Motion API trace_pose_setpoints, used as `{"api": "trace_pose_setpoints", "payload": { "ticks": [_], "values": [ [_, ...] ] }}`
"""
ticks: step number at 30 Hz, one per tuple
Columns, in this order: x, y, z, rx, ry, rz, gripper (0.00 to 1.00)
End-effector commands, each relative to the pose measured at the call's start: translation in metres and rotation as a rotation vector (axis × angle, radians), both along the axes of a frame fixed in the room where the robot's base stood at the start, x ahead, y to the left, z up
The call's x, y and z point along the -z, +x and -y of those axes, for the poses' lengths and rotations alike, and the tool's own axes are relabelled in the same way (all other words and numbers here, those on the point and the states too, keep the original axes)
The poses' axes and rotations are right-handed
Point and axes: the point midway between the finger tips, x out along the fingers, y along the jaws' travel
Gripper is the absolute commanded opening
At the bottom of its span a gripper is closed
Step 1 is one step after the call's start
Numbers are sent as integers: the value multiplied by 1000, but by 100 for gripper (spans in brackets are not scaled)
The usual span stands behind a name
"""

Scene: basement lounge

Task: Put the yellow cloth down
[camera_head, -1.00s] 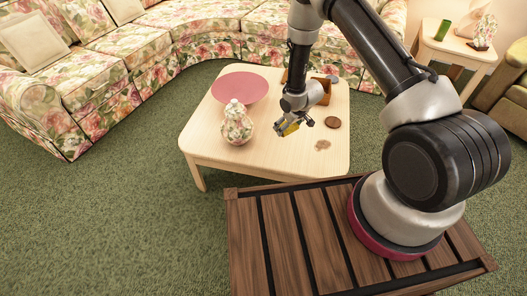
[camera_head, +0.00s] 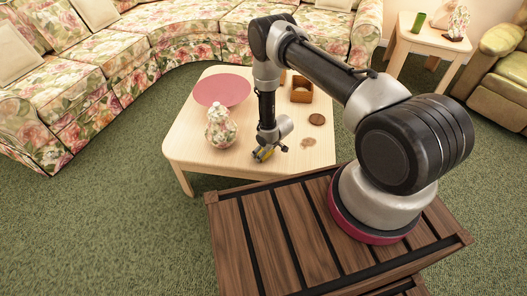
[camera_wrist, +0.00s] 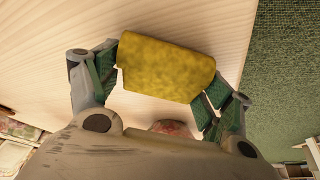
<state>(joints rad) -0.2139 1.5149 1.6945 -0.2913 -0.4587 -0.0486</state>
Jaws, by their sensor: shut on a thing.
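The yellow cloth (camera_wrist: 165,68) is held between the two fingers of my gripper (camera_wrist: 160,85) in the wrist view. It looks like a folded, soft-cornered block. In the head view my gripper (camera_head: 265,154) points down at the low wooden table (camera_head: 210,168), near its front edge. Only a bit of the yellow cloth (camera_head: 263,154) shows there between the fingers. I cannot tell whether the cloth touches the tabletop.
A floral lidded jar (camera_head: 221,128) stands left of my gripper, with a pink plate (camera_head: 222,91) behind it. A wooden box (camera_head: 302,92), a dark round disc (camera_head: 317,119) and a tan patch (camera_head: 308,142) lie to the right. The front left tabletop is bare.

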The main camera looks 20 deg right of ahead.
Motion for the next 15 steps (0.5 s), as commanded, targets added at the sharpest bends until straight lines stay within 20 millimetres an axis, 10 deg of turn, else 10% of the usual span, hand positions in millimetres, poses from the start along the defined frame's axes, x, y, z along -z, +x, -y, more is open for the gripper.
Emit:
{"api": "trace_pose_setpoints", "payload": {
  "ticks": [9, 10, 15],
  "values": [
    [2, 1, 0, 0, 1, 1, 61],
    [2, 1, 0, 0, 1, 1, 83],
    [2, 1, 0, 0, 1, 1, 100]
  ]
}}
